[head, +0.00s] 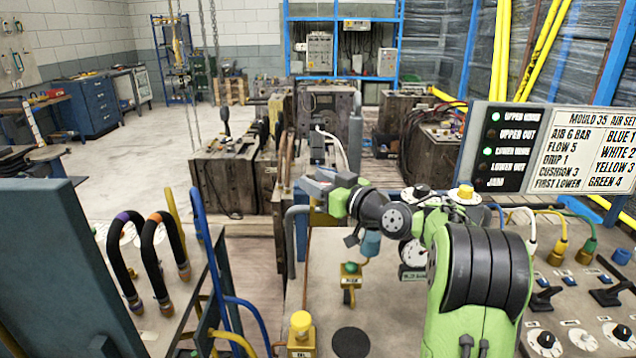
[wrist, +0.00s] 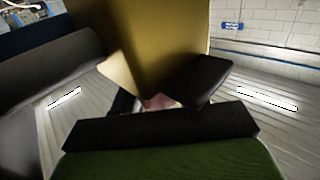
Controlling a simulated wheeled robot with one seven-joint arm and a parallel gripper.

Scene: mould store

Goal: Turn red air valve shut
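My gripper (head: 322,184) is at the end of the green arm, by the upright grey pipe (head: 292,240) on the grey bench top. In the wrist view a dull yellow block (wrist: 165,40) fills the top middle, close in front of my gripper (wrist: 160,98). A dark finger pad (wrist: 198,80) lies against or just in front of this block. A small pinkish-red patch (wrist: 158,102) shows low between the dark finger parts. It may be part of the red air valve, but most of it is hidden. Whether the fingers grip it cannot be told.
A yellow-topped button box (head: 301,330) and a small yellow fitting (head: 350,275) stand on the bench. A signboard (head: 575,150) and hose connectors are at the right. Black hoses (head: 160,255) and blue rails (head: 215,270) are at the left. Open floor lies beyond.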

